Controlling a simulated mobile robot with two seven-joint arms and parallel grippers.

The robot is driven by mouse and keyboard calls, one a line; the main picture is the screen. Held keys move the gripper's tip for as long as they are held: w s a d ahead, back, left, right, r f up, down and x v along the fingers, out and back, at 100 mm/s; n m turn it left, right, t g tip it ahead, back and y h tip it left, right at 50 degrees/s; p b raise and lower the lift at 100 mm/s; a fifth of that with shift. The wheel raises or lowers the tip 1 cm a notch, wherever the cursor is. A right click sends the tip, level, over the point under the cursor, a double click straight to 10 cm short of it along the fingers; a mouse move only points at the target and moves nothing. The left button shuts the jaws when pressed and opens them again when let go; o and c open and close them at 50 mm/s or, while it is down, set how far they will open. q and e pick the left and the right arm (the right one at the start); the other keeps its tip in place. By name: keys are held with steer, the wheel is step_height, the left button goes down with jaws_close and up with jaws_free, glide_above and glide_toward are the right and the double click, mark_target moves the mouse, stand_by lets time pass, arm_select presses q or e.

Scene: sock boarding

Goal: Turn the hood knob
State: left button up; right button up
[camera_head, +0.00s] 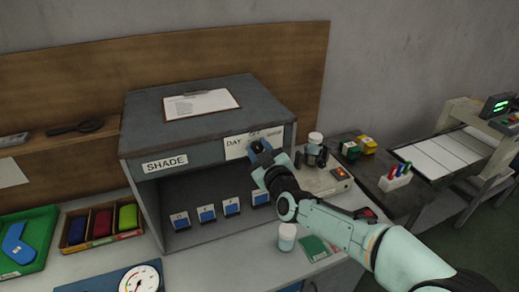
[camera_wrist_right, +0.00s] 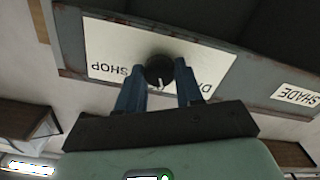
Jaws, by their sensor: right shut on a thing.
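The hood (camera_head: 205,145) is a grey box with an open front, standing on the bench. A white label (camera_head: 236,150) on its front edge reads DAY at left and SHOP at right. The hood knob (camera_wrist_right: 158,68) is round and black, at the middle of that label, seen upside down in the wrist view. A small white mark shows on it, on the side towards my gripper. My right gripper (camera_wrist_right: 160,78) is shut on the knob, one blue finger on each side. My left gripper is not in view.
A clipboard (camera_head: 201,104) lies on the hood. Several blue-and-white cards (camera_head: 207,213) stand inside it. A white-lidded jar (camera_head: 287,237) and a green card (camera_head: 314,248) lie below my right arm. A device with a red button (camera_head: 341,173) stands right of the hood.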

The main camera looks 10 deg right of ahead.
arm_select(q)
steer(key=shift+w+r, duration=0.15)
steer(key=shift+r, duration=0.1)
arm_select(e)
steer(key=n, duration=0.4)
steer(key=shift+n, duration=0.4)
steer(key=o, duration=1)
steer(key=shift+s, duration=0.1)
steer(key=shift+s+f, duration=0.1)
steer(key=shift+s, duration=0.25)
arm_select(q)
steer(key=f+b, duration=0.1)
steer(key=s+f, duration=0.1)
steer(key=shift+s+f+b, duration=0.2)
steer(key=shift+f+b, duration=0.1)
steer(key=shift+b, duration=0.1)
arm_select(e)
steer(key=s+d, duration=0.2)
steer(key=s, duration=1)
steer(key=shift+s+d, duration=0.15)
steer(key=shift+d, duration=0.1)
